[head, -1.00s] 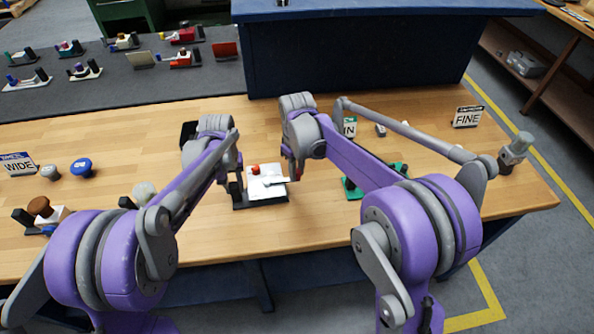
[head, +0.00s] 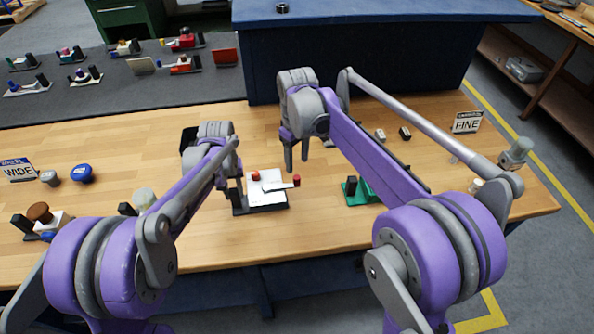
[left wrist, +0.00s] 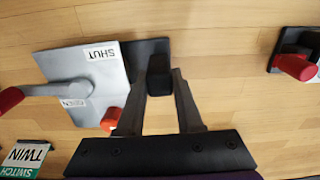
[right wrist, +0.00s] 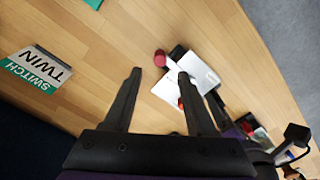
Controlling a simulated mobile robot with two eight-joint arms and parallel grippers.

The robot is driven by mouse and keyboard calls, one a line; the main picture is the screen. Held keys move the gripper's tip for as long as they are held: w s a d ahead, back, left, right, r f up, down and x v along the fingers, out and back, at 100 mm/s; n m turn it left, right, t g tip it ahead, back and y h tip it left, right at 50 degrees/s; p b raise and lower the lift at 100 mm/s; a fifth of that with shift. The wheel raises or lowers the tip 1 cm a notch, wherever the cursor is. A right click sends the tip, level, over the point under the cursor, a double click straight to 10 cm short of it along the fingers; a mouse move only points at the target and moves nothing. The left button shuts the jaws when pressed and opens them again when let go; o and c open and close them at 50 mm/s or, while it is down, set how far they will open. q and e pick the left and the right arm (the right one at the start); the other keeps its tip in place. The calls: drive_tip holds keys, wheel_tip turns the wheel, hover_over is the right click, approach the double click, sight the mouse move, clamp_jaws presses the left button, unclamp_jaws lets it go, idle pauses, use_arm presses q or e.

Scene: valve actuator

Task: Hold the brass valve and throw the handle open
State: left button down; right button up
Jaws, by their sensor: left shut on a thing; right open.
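The valve unit has a white plate (head: 267,195) on a dark base; it looks white and grey, not brass. Its grey handle (left wrist: 52,89) ends in a red knob (head: 297,180) on the right side in the head view. In the left wrist view the handle points left, away from the SHUT label (left wrist: 102,55) and above the OPEN label (left wrist: 73,103). An orange-red knob (left wrist: 110,120) sits on the plate. My left gripper (left wrist: 162,72) is shut on the unit's black post (left wrist: 160,86). My right gripper (head: 297,160) is open and empty, behind and above the red knob.
A green-based unit (head: 365,190) stands right of the valve, partly hidden by my right arm. The TWIN switch sign (right wrist: 38,70) stands beyond. Wooden bench (head: 225,235) is clear in front.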

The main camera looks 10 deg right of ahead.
use_arm(q)
drive_tip(key=shift+s+f, duration=0.15)
drive_tip(key=shift+f, duration=0.05)
use_arm(e)
drive_tip(key=shift+s+r, duration=0.1)
drive_tip(key=shift+r, duration=2)
use_arm(q)
drive_tip(key=c, duration=0.7)
unclamp_jaws()
drive_tip(key=shift+o, duration=1)
drive_tip(key=shift+r, duration=0.1)
